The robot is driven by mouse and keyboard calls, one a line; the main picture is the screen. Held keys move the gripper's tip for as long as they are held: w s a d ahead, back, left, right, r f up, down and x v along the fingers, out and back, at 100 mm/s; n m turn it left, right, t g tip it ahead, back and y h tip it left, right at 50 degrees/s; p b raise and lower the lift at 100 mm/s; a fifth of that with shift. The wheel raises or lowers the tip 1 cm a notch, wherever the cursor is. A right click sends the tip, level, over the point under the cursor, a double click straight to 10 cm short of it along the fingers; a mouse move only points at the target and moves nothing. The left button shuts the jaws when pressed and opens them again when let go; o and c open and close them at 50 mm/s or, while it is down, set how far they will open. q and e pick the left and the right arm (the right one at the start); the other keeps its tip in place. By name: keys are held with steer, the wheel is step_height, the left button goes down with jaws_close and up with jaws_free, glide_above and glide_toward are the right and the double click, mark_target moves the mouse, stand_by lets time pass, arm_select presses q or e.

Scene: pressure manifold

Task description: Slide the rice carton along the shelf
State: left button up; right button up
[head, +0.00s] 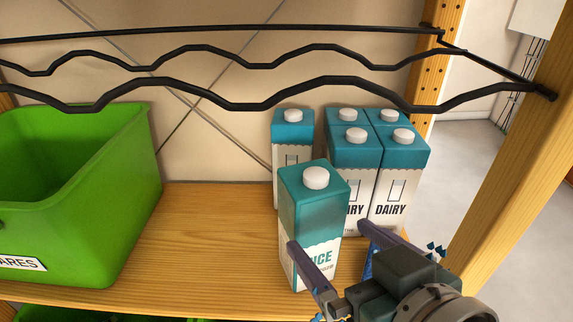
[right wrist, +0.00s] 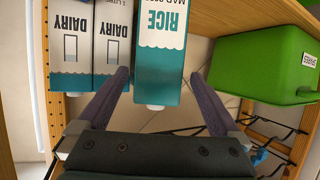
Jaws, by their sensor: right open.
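The rice carton (head: 312,200), teal on top and white below with a white cap, stands upright on the wooden shelf (head: 200,235), in front of the dairy cartons. It also shows in the right wrist view (right wrist: 162,50), upside down. My right gripper (head: 328,236) is open at the front right of the rice carton. One finger overlaps the carton's front in the head view, the other is to its right. In the right wrist view the carton lies ahead between the fingertips; contact cannot be told. My left gripper is not in view.
Several dairy cartons (head: 390,180) stand close behind and right of the rice carton. A green bin (head: 80,200) sits at the left, with bare shelf between it and the carton. Black wavy rails (head: 260,105) cross above. A wooden post (head: 510,140) stands at the right.

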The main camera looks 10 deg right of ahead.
mark_target(322, 230)
steer(key=b+x, duration=0.1)
steer(key=x, duration=0.6)
steer(key=shift+f+b, duration=0.15)
steer(key=shift+b, duration=0.25)
steer(key=shift+w+a+f, duration=0.1)
steer(key=shift+w+f, duration=0.05)
steer(key=shift+w, duration=0.45)
steer(key=c, duration=0.6)
jaws_close()
